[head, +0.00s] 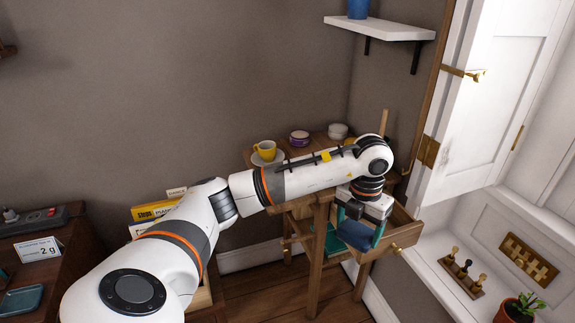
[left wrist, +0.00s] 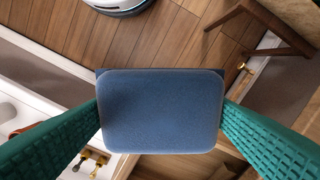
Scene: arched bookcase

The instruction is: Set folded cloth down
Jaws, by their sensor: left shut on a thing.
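My left gripper (head: 359,229) is shut on a blue folded cloth (head: 354,236), held beside the right end of a wooden table (head: 319,197). In the left wrist view the cloth (left wrist: 160,112) is a flat rounded block between the two green fingers, touching both. An open wooden drawer or tray (head: 403,236) shows next to and partly behind the gripper. The arm hides part of the tabletop. My right gripper is not in view.
A yellow cup (head: 265,148) on a saucer, a purple tin (head: 299,138) and a pale round container (head: 338,131) stand on the table. A white door (head: 483,90) stands open at right. A potted plant (head: 519,308) and a peg board (head: 463,273) are low at right.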

